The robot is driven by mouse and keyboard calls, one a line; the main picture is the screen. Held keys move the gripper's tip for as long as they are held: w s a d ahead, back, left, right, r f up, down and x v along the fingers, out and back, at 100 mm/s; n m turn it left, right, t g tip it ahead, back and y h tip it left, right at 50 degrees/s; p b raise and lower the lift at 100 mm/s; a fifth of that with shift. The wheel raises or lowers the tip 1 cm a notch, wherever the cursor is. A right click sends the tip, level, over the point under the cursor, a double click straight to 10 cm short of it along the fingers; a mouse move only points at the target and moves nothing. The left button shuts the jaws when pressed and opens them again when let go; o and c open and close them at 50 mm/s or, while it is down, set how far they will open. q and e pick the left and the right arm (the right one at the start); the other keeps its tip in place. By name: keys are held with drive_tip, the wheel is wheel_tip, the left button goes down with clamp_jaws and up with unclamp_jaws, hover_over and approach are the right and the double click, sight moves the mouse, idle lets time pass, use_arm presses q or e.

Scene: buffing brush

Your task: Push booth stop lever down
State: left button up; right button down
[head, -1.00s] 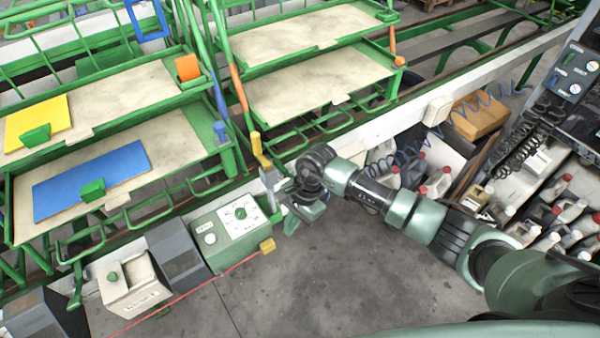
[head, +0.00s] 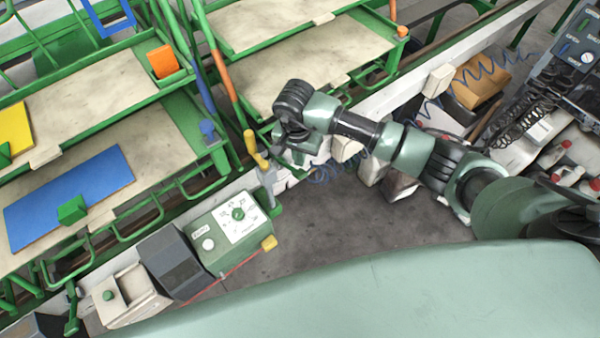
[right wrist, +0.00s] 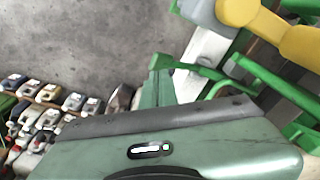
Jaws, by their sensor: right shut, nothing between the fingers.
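The booth stop lever has a yellow handle (head: 255,148) on a grey base, beside the green control box (head: 230,222) in the head view. The handle points up and away and looks raised. In the right wrist view the yellow handle (right wrist: 265,25) is large at the top right. My right gripper (head: 298,160) is a little right of the lever, with a gap that looks small; I see no contact. Its fingers (right wrist: 160,75) look shut and empty, left of the handle in the wrist view. My left gripper is not in view.
Green racks with boards, one holding a blue panel (head: 68,198), fill the left. A green rail runs close behind the lever. Bottles (right wrist: 45,110) and a cardboard box (head: 478,82) stand at the right. Open floor (head: 350,222) lies below my right arm.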

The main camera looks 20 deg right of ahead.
sight(300, 173)
drive_tip(key=f+b, duration=0.1)
drive_tip(key=f, duration=0.2)
drive_tip(key=f+b, duration=0.1)
drive_tip(key=shift+w+d+f+b, duration=0.1)
drive_tip(key=shift+w+f+b, duration=0.2)
drive_tip(key=shift+f, duration=0.45)
drive_tip(key=shift+w+d+f+b, duration=0.1)
drive_tip(key=shift+f+b, duration=0.35)
drive_tip(key=shift+b, duration=0.1)
drive_tip(key=shift+f, duration=0.1)
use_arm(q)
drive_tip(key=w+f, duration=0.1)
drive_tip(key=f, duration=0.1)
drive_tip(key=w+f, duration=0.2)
